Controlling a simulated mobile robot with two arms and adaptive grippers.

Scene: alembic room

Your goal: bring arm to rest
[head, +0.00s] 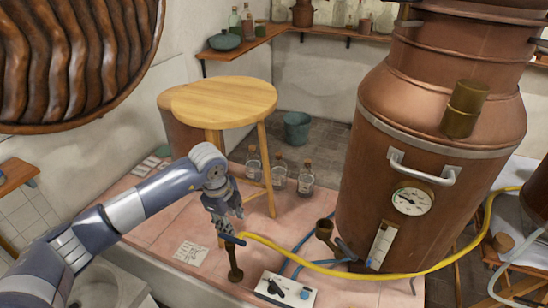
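My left arm comes in from the left, and its gripper (231,222) points down over the pink tiled top. It is just above a brass standing fitting (235,262) with a blue lever-like part at its top. The gripper's fingers are small and overlap this fitting in the picture, so I cannot tell whether they touch it or how far apart they are. My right gripper is not in view.
A large copper still (440,130) with a gauge (411,199) fills the right. A yellow hose (330,270) crosses the pink top (190,222). A round wooden stool (224,100), several glass jars (279,178) and a switch box (285,290) stand near the arm.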

